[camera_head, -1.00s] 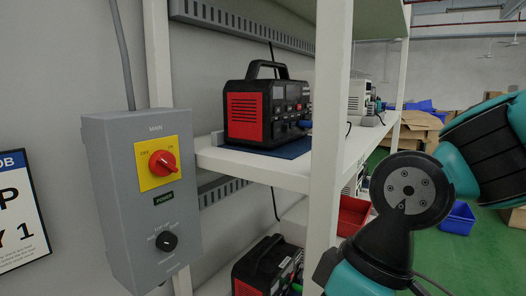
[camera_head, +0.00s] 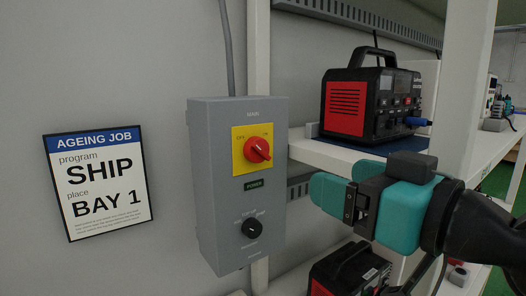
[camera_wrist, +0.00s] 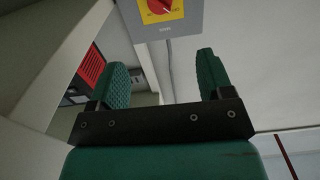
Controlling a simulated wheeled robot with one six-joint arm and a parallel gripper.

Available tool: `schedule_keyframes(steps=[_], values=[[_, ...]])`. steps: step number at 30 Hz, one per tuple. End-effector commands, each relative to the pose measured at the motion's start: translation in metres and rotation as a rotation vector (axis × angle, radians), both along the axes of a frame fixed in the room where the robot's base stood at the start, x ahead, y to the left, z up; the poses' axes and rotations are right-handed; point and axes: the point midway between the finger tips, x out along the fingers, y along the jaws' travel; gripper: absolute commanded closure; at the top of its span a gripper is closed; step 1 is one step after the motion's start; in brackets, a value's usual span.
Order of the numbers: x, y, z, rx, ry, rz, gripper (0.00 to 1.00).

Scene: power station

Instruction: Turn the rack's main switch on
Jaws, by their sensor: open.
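The main switch is a red rotary knob (camera_head: 257,149) on a yellow plate (camera_head: 239,166) marked OFF at left and ON at right. I cannot tell its exact setting. It sits on a grey wall box (camera_head: 210,190) labelled MAIN. Below it are a dark POWER window (camera_head: 254,184) and a black selector knob (camera_head: 251,229). My gripper (camera_head: 338,186) is open and empty, right of the box and a little below the red knob, apart from it. In the wrist view the red knob (camera_wrist: 159,6) shows at the top edge, beyond and between the open fingers (camera_wrist: 162,72).
A white rack (camera_head: 462,90) stands right of the box, with a black-and-red power unit (camera_head: 347,103) on its shelf and another (camera_head: 345,275) lower down. A sign (camera_head: 98,182) reading SHIP, BAY 1 hangs on the wall at left. The wall between sign and box is clear.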

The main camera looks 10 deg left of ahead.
Motion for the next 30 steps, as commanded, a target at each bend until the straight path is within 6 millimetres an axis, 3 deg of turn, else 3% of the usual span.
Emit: schedule_keyframes(steps=[15, 30], values=[[0.02, 0.021, 0.009, 0.004, -0.001, -0.006, 0.27], [0.091, 0.102, 0.006, 0.004, -0.008, -0.001, 0.27]])
